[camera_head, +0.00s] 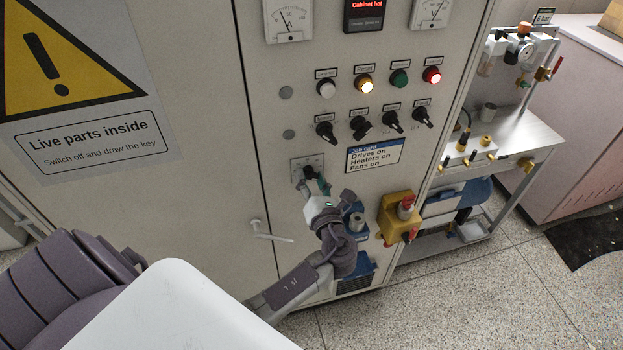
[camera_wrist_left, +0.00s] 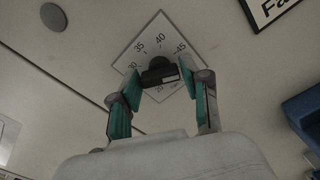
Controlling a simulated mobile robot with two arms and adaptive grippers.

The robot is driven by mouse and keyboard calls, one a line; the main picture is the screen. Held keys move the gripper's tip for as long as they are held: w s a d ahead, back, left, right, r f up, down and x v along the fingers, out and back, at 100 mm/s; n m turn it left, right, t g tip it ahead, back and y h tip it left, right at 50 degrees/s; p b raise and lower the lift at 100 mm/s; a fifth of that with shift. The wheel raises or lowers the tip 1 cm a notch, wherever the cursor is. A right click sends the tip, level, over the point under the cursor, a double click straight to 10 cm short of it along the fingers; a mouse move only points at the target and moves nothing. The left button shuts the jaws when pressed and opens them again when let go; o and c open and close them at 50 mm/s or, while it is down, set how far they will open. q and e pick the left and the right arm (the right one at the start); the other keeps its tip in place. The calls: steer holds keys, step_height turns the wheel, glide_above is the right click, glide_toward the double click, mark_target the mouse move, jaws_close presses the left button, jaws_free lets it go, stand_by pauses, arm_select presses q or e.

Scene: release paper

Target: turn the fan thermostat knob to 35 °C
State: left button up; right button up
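The fan thermostat knob (camera_wrist_left: 158,72) is black, on a pale diamond-set dial plate in the left wrist view, with 30, 35, 40 and 45 legible around its upper side. Where its pointer stands is not readable. The left gripper (camera_wrist_left: 161,80) has one green-padded fingertip on each side of the knob, apparently against it. In the head view the dial plate (camera_head: 300,163) is on the cabinet front, low left of the switch rows. My left gripper (camera_head: 317,184) reaches it from below right and hides most of the knob. My right gripper is not in view.
The grey cabinet (camera_head: 205,130) carries lamps, several black switches (camera_head: 360,127) and a job card (camera_head: 375,154) above right. A yellow box with a red switch (camera_head: 397,215) is right of my wrist. A cabinet handle (camera_head: 268,233) sticks out at left. A workbench (camera_head: 515,140) stands at right.

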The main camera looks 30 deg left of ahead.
arm_select(q)
steer(key=c, duration=0.5)
steer(key=shift+c, duration=0.4)
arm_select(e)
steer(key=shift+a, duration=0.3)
arm_select(q)
steer(key=shift+n, duration=0.4)
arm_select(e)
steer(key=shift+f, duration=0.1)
arm_select(q)
steer(key=shift+f+n+b, duration=0.1)
steer(key=shift+n+b, duration=6.35)
steer(key=shift+n, duration=4.05)
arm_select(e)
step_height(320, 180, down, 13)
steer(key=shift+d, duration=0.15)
